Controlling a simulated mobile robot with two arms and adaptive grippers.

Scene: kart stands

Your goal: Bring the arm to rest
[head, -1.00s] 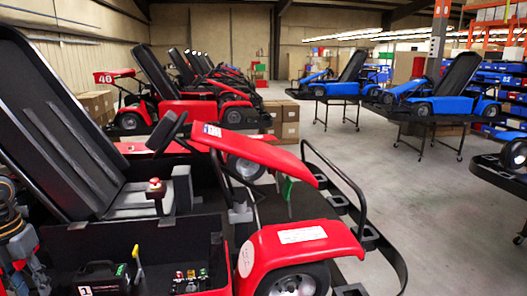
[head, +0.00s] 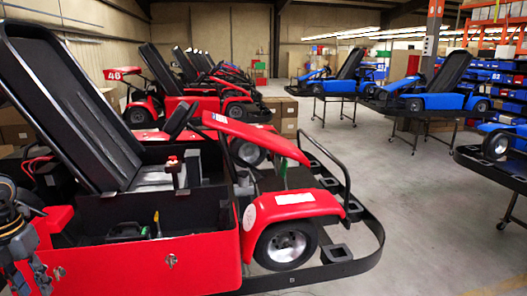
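My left arm comes in at the left edge of the head view, with the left gripper (head: 30,275) low in the corner. It is partly cut off by the frame, beside the red side panel of the nearest kart (head: 130,270). I cannot make out whether its fingers are open or shut, and I see nothing clearly held. My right gripper is out of view. The kart has a tilted-up black seat (head: 75,110) and an open black compartment (head: 195,208). A dark case (head: 125,231) and a yellow-handled tool (head: 157,224) sit inside the compartment.
The near kart's black bumper (head: 365,245) juts out to the right. More red karts (head: 185,105) stand behind. Blue karts on stands (head: 435,100) are at the right, one close by at the right edge. The grey floor (head: 425,210) between is clear.

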